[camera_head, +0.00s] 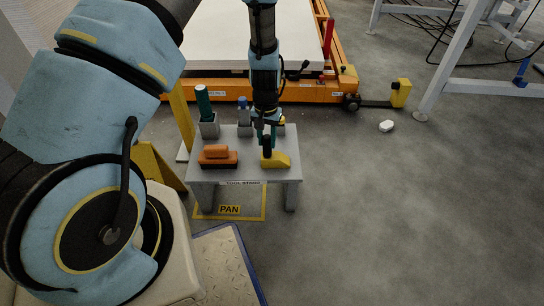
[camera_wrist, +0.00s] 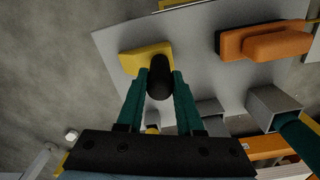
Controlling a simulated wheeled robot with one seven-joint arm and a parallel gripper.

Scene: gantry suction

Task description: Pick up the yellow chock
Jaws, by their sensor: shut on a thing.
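The yellow chock (camera_head: 280,161) lies on the right part of the grey tool stand (camera_head: 230,174) in the head view. It is a wedge with a dark upright knob or handle. In the wrist view the chock (camera_wrist: 142,57) is at the upper middle, with the dark handle (camera_wrist: 159,78) between my green fingers. My gripper (camera_head: 267,143) comes down from above and is shut on that handle; it also shows in the wrist view (camera_wrist: 160,82). The chock appears to rest on the stand top; I cannot tell of any gap beneath it.
An orange brush (camera_head: 217,157) lies left of the chock. A green bottle (camera_head: 203,100) and a blue-capped one (camera_head: 243,112) stand in grey holders behind. An orange-framed cart (camera_head: 230,86) stands close behind the stand. The floor to the right is mostly clear, with a small white piece (camera_head: 386,126).

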